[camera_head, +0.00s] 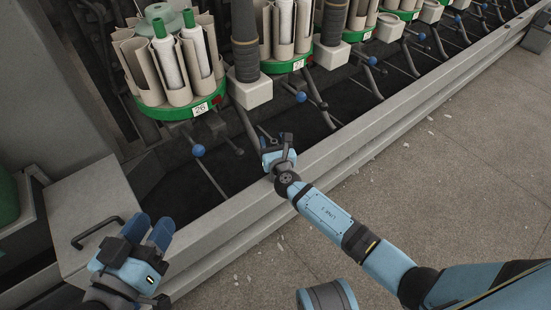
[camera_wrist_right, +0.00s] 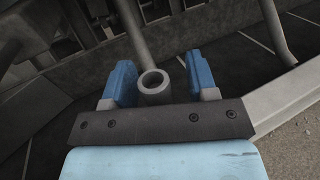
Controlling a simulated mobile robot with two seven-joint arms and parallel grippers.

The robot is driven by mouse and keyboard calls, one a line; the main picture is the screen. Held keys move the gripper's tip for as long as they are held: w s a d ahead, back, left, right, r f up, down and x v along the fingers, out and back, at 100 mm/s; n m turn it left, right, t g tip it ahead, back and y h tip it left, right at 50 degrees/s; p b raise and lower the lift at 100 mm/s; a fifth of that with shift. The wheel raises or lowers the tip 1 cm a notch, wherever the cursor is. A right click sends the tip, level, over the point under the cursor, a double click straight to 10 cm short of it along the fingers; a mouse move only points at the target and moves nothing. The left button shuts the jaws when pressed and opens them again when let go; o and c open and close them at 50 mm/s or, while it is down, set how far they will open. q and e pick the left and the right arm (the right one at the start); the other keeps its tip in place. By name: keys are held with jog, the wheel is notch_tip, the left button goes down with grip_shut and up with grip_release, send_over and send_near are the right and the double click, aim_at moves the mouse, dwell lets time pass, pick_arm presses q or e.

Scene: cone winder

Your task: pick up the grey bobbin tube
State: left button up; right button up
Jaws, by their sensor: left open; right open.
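A grey tube with a hollow round end (camera_wrist_right: 153,88), which looks like the grey bobbin tube, shows in the right wrist view. My right gripper (camera_wrist_right: 155,85) is open, with one blue finger on each side of the tube and gaps between. The tube's lower part is hidden behind the gripper's dark plate. In the head view my right gripper (camera_head: 277,143) is over the machine's front trough, and I cannot make out the tube clearly there. My left gripper (camera_head: 149,232) is open and empty at the lower left, near the grey box.
Green-rimmed carousels (camera_head: 182,107) with beige holders and wound bobbins line the machine. Levers with blue knobs (camera_head: 198,150) stick out over the dark trough. A grey ledge (camera_head: 330,160) runs along its front. A grey box with a black handle (camera_head: 97,231) stands at left. The floor at right is mostly clear.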

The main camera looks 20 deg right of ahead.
grip_shut()
jog(key=shift+r, duration=0.1)
